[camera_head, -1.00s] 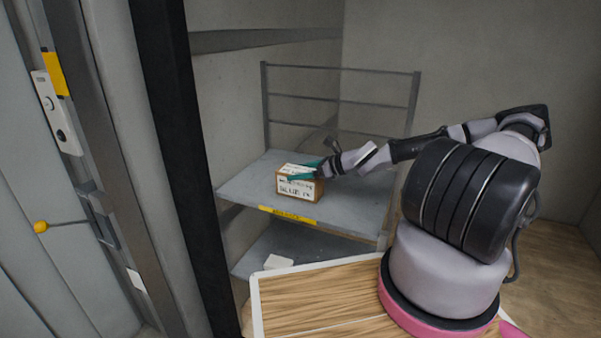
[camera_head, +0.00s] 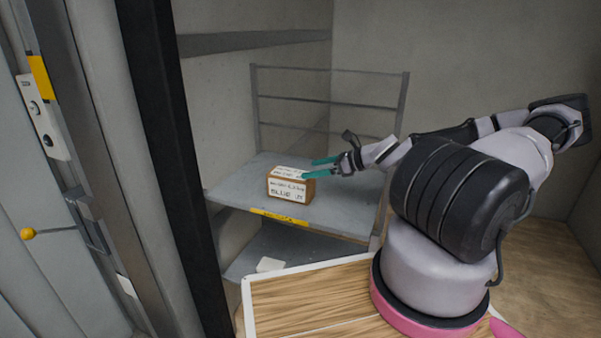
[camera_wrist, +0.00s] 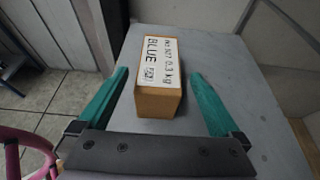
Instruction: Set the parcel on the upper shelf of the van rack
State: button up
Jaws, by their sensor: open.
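The parcel (camera_head: 290,187) is a small brown box with white labels. It sits upright on the grey upper shelf (camera_head: 235,190) of the van rack, near the front left. It also shows in the wrist view (camera_wrist: 158,100), with "BLUE" on its label. My gripper (camera_head: 318,168) has teal fingers and is open just right of the parcel. In the wrist view my gripper (camera_wrist: 158,85) has a finger on each side of the near end of the parcel, with gaps on both sides.
A lower shelf (camera_head: 290,248) lies beneath, with a small white item (camera_head: 270,264) at its front. Grey rails (camera_head: 330,100) stand behind the upper shelf. A dark post (camera_head: 165,150) stands at left. The shelf beyond the parcel is clear.

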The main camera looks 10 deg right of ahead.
jog(key=s+d+n+g+h, duration=0.3)
jog(key=s+n+g+h, duration=0.35)
jog(key=s+n, duration=0.4)
jog(key=s+r+n+t+h, duration=0.1)
jog(key=s+r+n+h, duration=0.15)
jog(key=r, duration=0.75)
jog(key=s+r+n+t+h, duration=0.1)
jog(key=r+n, duration=0.3)
jog(key=r, duration=0.6)
jog(key=s+a+r+n+t+y, duration=0.1)
jog(key=s+a+r+n+t, duration=0.2)
jog(key=s+r, duration=0.7)
notch_tip(320, 180, up, 4)
jog(key=shift+s+r+n, duration=0.15)
jog(key=shift+s+n, duration=0.15)
jog(key=shift+n, duration=0.3)
jog(key=shift+a+t, duration=0.15)
jog(key=shift+t, duration=0.1)
